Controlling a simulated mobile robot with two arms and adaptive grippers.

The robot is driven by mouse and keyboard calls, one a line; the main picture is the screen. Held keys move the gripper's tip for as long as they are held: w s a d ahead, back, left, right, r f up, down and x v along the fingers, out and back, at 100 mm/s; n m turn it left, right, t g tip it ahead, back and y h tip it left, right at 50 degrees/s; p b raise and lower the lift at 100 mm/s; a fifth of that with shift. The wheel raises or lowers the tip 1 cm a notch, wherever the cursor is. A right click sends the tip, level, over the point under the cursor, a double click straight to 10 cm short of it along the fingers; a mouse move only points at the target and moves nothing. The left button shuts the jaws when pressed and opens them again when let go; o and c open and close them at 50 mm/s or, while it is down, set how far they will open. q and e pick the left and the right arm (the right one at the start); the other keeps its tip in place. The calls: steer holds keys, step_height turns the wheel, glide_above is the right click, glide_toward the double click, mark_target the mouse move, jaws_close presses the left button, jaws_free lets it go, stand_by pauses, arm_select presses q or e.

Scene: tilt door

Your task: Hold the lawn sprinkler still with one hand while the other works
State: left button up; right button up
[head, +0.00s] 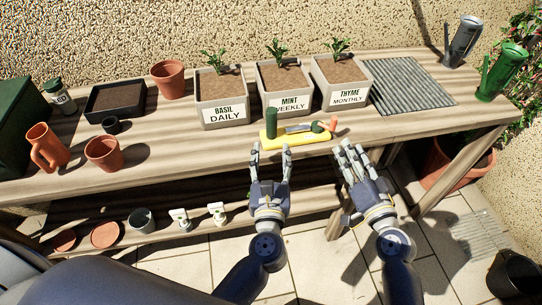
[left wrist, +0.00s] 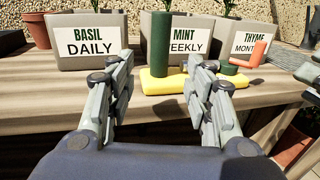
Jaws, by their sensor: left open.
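The lawn sprinkler has a yellow base (head: 298,139), an upright green cylinder (head: 271,123) at its left end, and grey, green and orange parts (head: 331,125) toward its right end. It lies near the bench's front edge. In the left wrist view its yellow base (left wrist: 182,83) and green cylinder (left wrist: 160,44) show beyond and between my fingers. My left gripper (head: 270,152) is open and empty, just in front of the base's left part. My right gripper (head: 348,150) is in front of the sprinkler's right end, apart from it; its finger gap is unclear.
Planters labelled basil (head: 222,108), mint (head: 285,97) and thyme (head: 342,90) stand behind the sprinkler. Terracotta pots (head: 104,156), an orange jug (head: 45,148) and a black tray (head: 114,88) are left. A ribbed grey mat (head: 408,85) and watering cans (head: 500,75) are right.

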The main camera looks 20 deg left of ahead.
mark_target(271, 130)
arm_select(q)
steer(key=x, duration=1)
steer(key=shift+w+a+r, duration=0.1)
steer(key=shift+w, duration=0.25)
jaws_close()
stand_by(0.8)
